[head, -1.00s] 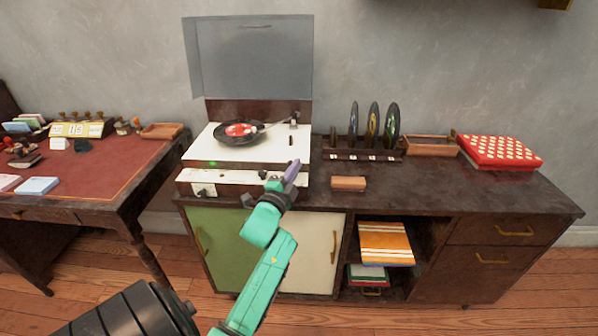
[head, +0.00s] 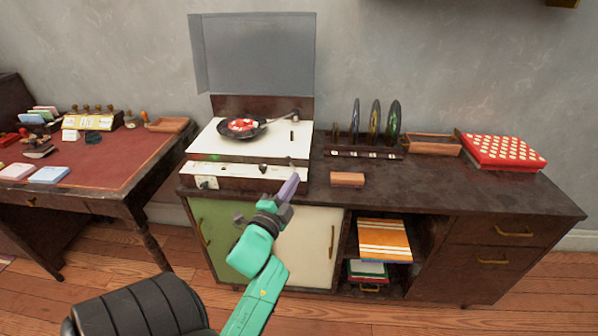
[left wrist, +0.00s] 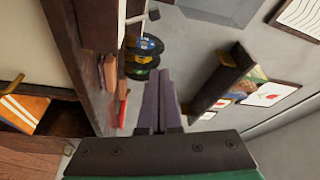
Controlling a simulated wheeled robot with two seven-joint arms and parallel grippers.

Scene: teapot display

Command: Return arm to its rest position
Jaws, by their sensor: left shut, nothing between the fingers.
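My left arm (head: 258,285) is teal and reaches up from the bottom of the head view. Its gripper (head: 289,187) has purple-grey fingers, which are together and empty. It is in front of the record player's front panel, apparently clear of it. The fingers (left wrist: 158,98) also show closed in the left wrist view, with nothing between them. The record player (head: 204,147) stands with its lid (head: 255,55) raised. A black record with a red and white label (head: 242,126) lies on it. My right gripper is not in view.
The dark cabinet (head: 420,190) holds a record rack (head: 362,153), a small brown block (head: 347,180), a wooden tray (head: 432,145) and a red box (head: 502,152). A red-topped desk (head: 110,170) stands at the left.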

